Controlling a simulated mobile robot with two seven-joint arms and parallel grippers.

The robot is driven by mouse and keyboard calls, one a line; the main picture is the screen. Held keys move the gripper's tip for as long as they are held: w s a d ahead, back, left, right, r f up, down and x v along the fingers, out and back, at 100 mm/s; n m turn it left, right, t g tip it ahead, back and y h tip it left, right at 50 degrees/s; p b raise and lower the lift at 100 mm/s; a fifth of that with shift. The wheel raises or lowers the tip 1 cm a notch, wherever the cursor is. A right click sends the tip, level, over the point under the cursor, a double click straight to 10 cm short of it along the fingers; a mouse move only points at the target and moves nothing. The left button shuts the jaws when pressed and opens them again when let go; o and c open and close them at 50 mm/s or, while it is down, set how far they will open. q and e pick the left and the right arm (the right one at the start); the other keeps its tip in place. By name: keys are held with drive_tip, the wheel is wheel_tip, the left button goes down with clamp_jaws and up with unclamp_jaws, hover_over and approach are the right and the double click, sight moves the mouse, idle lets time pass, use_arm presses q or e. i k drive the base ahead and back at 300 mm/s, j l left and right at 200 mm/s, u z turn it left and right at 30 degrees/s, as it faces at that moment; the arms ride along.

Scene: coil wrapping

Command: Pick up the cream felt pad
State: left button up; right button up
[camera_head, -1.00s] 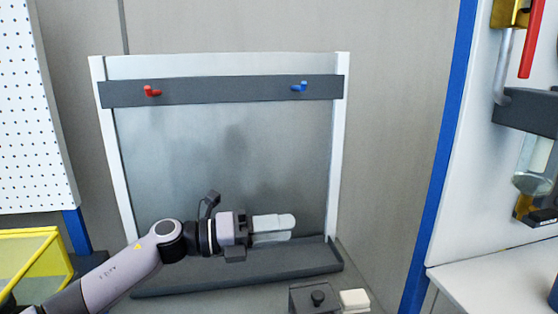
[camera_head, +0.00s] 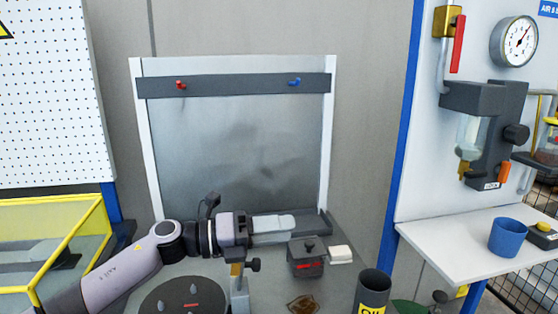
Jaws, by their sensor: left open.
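The cream felt pad (camera_head: 341,255) is a small pale block at the lower middle right of the head view. It lies against the right side of a dark grey box with a knob (camera_head: 307,258). My left gripper (camera_head: 292,224) points to the right, behind and to the left of the pad in the picture. It is open and apart from the pad, with nothing seen between its pale fingers. My right gripper is not in view.
A framed grey panel with red and blue hooks (camera_head: 235,85) stands behind. A dark disc (camera_head: 183,300), a brown patch (camera_head: 303,303) and a dark cup (camera_head: 373,291) are in front. A blue cup (camera_head: 507,238) stands on a white shelf (camera_head: 440,243) at right.

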sight(337, 253)
drive_tip(key=k, duration=0.95)
